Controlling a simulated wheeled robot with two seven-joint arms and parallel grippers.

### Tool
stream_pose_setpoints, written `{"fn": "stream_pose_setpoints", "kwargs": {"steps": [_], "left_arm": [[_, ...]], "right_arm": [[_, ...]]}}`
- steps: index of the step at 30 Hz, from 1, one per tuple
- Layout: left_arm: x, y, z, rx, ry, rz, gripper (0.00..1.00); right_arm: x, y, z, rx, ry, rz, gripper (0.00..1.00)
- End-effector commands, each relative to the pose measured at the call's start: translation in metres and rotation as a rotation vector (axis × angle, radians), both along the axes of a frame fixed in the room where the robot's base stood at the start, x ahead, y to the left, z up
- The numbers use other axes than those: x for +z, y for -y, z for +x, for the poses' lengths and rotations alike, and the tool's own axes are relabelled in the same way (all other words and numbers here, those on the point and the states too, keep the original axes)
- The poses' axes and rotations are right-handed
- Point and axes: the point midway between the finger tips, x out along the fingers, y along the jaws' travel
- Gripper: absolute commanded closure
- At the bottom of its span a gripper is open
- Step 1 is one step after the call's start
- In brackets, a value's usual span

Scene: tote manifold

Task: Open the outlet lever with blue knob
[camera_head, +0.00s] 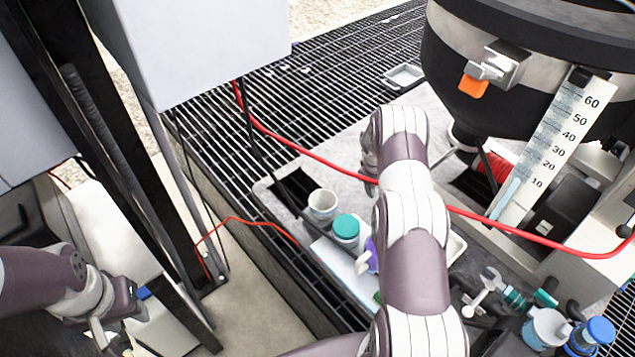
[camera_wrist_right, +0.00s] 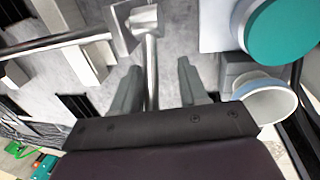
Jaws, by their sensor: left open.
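My left gripper (camera_head: 118,338) is at the lower left of the head view, partly cut off, open and away from the manifold. A small blue piece (camera_head: 143,293) shows beside it; I cannot tell whether it is the lever's knob. My right gripper (camera_wrist_right: 160,68) shows in the right wrist view with its fingers apart. A bare metal rod (camera_wrist_right: 151,72) runs up between the fingers to a metal block (camera_wrist_right: 145,20); I cannot tell whether it touches them. In the head view my right arm hides this gripper. I cannot clearly identify the outlet lever.
A teal-capped jar (camera_head: 346,229) and a white cup (camera_head: 322,204) stand in the tray left of my right arm. A red hose (camera_head: 312,154) crosses behind the arm. A dark tank (camera_head: 470,60) stands upper right.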

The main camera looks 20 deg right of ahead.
Motion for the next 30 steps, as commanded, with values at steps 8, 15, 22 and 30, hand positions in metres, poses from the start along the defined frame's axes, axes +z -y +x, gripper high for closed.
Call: {"fn": "stream_pose_setpoints", "kwargs": {"steps": [8, 15, 22, 30], "left_arm": [[-0.014, 0.0, -0.001, 0.0, -0.002, 0.0, 0.59], [-0.022, 0.0, -0.001, 0.0, -0.002, 0.0, 0.59], [-0.025, 0.0, -0.001, 0.0, -0.002, 0.0, 0.59], [-0.029, 0.0, -0.001, 0.0, -0.002, 0.0, 0.59]], "right_arm": [[0.073, -0.012, 0.005, 0.004, 0.024, -0.005, 0.59], [0.13, -0.034, -0.003, 0.0, 0.023, 0.005, 0.59], [0.153, -0.09, -0.022, -0.037, 0.05, 0.046, 0.59], [0.174, -0.15, -0.059, -0.085, 0.075, 0.094, 0.59]]}}
